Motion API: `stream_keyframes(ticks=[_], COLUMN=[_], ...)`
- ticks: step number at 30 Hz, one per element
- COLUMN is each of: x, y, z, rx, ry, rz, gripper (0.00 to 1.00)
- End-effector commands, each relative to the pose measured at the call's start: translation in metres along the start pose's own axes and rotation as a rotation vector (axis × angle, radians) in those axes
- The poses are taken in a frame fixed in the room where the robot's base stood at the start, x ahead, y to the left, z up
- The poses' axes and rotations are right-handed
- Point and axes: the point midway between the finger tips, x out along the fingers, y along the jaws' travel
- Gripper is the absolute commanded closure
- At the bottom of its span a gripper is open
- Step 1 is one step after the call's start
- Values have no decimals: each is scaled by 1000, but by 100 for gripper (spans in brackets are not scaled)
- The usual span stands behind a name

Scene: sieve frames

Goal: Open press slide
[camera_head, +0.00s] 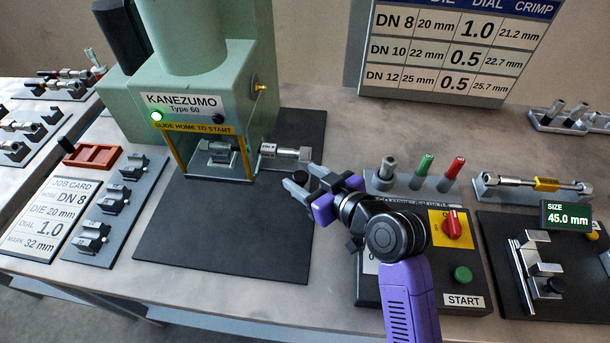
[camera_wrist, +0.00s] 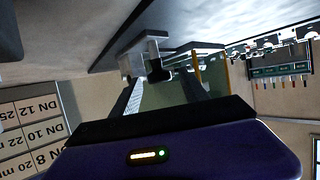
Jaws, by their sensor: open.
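The green press (camera_head: 185,85) stands at the back left, with a lit green lamp and a yellow slide label. In its front opening, between yellow-edged sides, sits a grey die block (camera_head: 219,151). A silver cylindrical piece with a blocky end (camera_head: 290,153) sticks out at the press's right side. I cannot tell which part is the slide. My gripper (camera_head: 301,182) is open, low over the black mat, just in front of that end. A dark knob-like shape shows near the fingers. In the wrist view, a grey T-shaped piece (camera_wrist: 147,47) lies beyond the fingers (camera_wrist: 160,98); contact is unclear.
A black mat (camera_head: 215,235) lies before the press. A control box with a red switch (camera_head: 452,225) and green start button (camera_head: 462,274) stands right of my arm. Dies and a job card (camera_head: 50,213) lie left. A measuring fixture (camera_head: 535,262) stands far right.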

Motion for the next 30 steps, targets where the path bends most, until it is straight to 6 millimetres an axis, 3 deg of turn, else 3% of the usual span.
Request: stream_keyframes(ticks=[8, 17, 30], x=[2, 2, 2], y=[0, 0, 0], z=[0, 0, 0], rx=[0, 0, 1], ry=[0, 0, 0], rz=[0, 1, 1], gripper=[47, 100, 100])
